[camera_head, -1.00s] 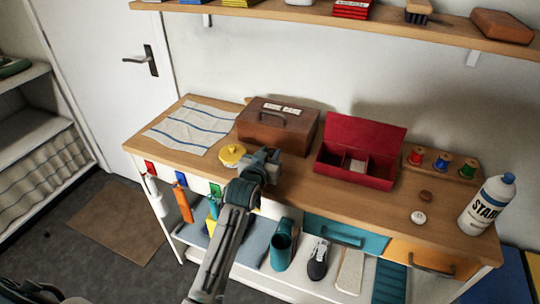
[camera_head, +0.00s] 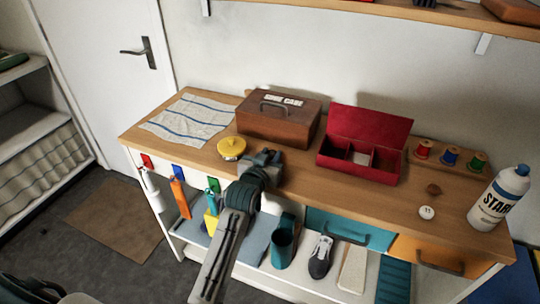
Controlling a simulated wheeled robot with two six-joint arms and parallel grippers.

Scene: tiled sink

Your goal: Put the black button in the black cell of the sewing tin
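The red sewing tin (camera_head: 360,173) stands open on the wooden counter, its lid raised at the back. Its inside shows several cells; a pale one is in the middle, and darker ones lie either side. I cannot tell which is the black cell. I see no black button in this view. A brown button (camera_head: 433,189) and a white button (camera_head: 427,212) lie on the counter right of the tin. My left gripper (camera_head: 266,158) is over the counter's front part, left of the tin and in front of the brown box. Its fingertips are too unclear to show an opening. My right gripper is out of view.
A brown wooden box (camera_head: 279,121) stands behind my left gripper. A yellow lidded pot (camera_head: 231,148) is just left of it, near a striped cloth (camera_head: 188,121). Thread spools (camera_head: 450,157) and a white bottle (camera_head: 499,198) stand at the right. The counter before the tin is clear.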

